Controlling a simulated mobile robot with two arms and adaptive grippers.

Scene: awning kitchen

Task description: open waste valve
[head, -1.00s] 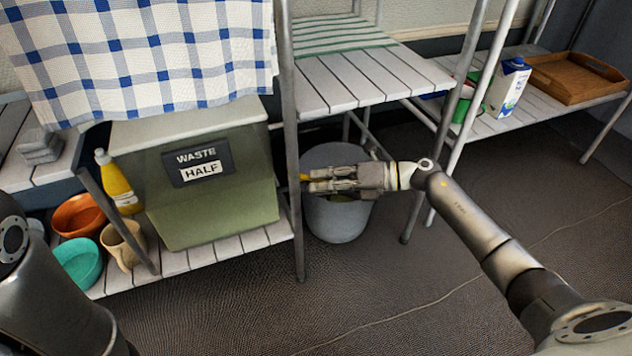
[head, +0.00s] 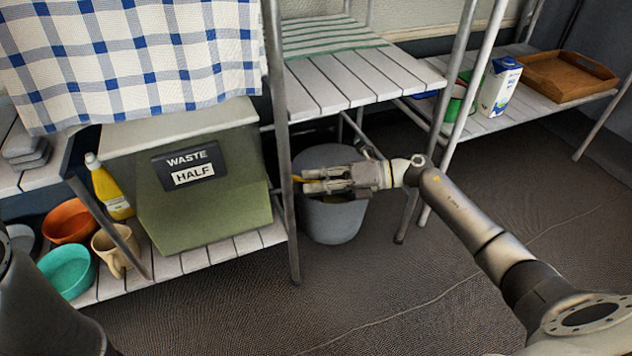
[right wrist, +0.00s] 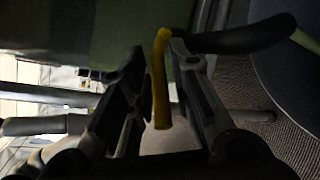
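The green waste tank (head: 200,215) stands on the low slatted shelf, with a label reading WASTE HALF. The yellow valve lever (head: 298,179) shows in part at my right gripper's fingertips, beside the shelf post. In the right wrist view the lever (right wrist: 161,85) hangs between the two fingers, close to the right-hand one, with a gap on the other side. My right gripper (head: 305,181) is open around it; it also shows in the right wrist view (right wrist: 157,62). The rest of the valve is hidden. My left gripper is out of view.
A grey bucket (head: 335,220) stands on the floor behind and below my right gripper. A metal post (head: 283,150) stands just left of the fingertips. A slatted shelf (head: 350,80) is above. A yellow bottle (head: 110,190), bowls and a mug are left of the tank.

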